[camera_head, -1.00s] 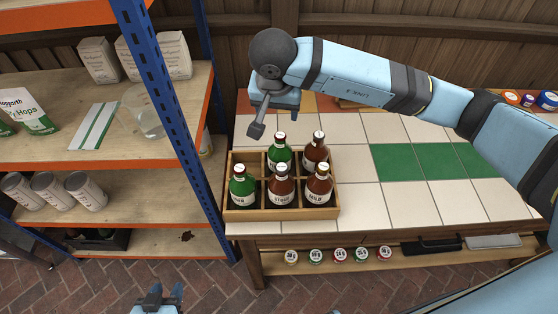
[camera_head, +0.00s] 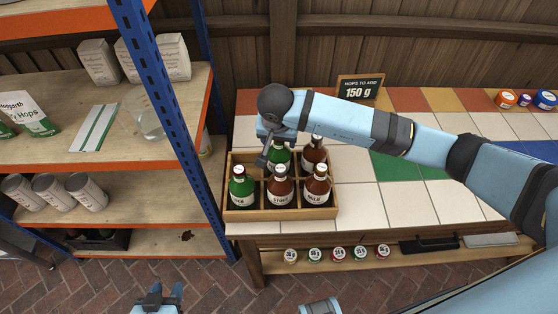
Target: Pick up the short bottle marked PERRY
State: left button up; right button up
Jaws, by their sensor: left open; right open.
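A wooden crate (camera_head: 282,214) on the tiled table holds several short bottles in compartments. Front row: a green bottle (camera_head: 242,190), its label hard to read, a brown bottle marked STOUT (camera_head: 280,188), and a brown bottle that seems marked MILD (camera_head: 317,187). Behind them stand another green bottle (camera_head: 281,156) and a brown bottle (camera_head: 313,153), their labels mostly hidden; I cannot read PERRY on any. My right gripper (camera_head: 262,161) is open, at the crate's back left, just left of the rear green bottle's neck; contact is unclear. My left gripper (camera_head: 158,299) is open and empty, low over the brick floor.
A blue-and-orange shelf rack (camera_head: 165,100) stands close left of the table, with tins and a hops bag. A sign (camera_head: 359,88) reads HOPS TO ADD 150 g. Small tubs (camera_head: 525,100) sit at the back right. Lidded jars (camera_head: 338,255) line the shelf below. The right tabletop is clear.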

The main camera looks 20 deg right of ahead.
jog(key=shift+c, duration=0.2)
grip_shut()
jog(key=shift+r, duration=0.1)
